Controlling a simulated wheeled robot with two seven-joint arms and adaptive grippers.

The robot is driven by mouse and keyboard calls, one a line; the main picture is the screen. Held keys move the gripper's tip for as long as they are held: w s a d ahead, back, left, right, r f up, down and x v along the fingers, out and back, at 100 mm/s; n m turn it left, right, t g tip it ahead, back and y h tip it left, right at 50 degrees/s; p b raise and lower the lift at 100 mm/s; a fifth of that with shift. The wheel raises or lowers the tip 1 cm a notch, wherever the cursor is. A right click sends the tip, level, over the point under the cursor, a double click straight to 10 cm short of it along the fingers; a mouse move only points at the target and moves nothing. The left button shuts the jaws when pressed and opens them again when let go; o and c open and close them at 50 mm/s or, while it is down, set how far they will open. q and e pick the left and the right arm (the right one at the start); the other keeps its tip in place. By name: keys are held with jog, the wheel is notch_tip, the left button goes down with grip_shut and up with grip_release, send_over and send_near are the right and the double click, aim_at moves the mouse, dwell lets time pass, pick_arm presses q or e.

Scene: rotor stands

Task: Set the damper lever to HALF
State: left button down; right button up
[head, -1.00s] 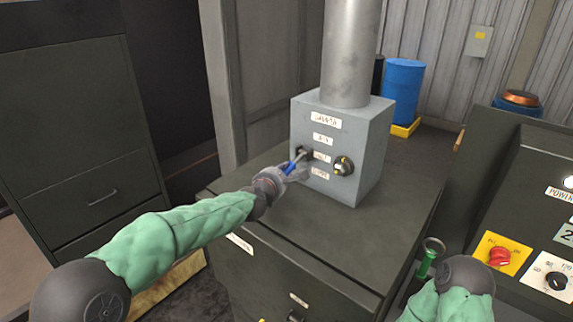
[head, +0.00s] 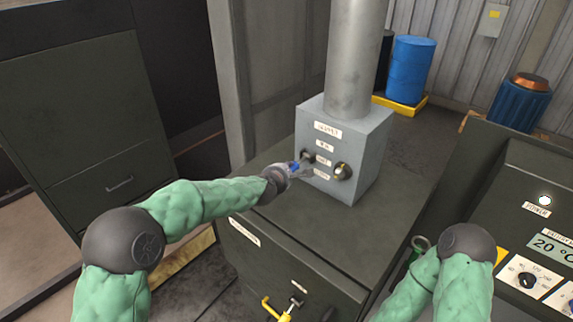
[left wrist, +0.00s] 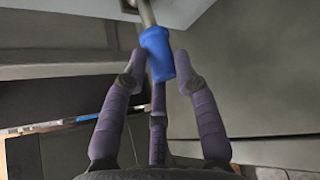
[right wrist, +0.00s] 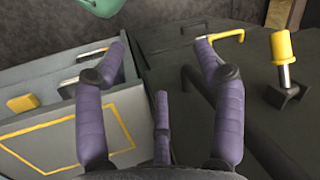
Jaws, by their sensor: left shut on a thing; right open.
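The damper box (head: 368,160) is a grey box with a round pipe, standing on the dark cabinet. The exact lever setting is hard to read.
A yellow handle (head: 275,309) sticks out at the cabinet front; a yellow-capped post (right wrist: 283,50) shows in the right wrist view. A control panel (head: 535,165) stands at right. Blue drums stand behind.

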pick_arm(q)
jog(key=shift+s+d+f+p, duration=0.25)
jog(key=shift+f+p, duration=0.2)
jog(key=c, duration=1.1)
grip_release()
jog(key=shift+c, duration=0.2)
jog(key=shift+o, duration=0.4)
jog(key=shift+w+r, duration=0.1)
jog(key=shift+r, duration=0.25)
jog(key=v, duration=1.1)
jog(key=shift+s+r, duration=0.2)
jog(key=shift+s, duration=0.15)
jog(key=shift+a, duration=0.1)
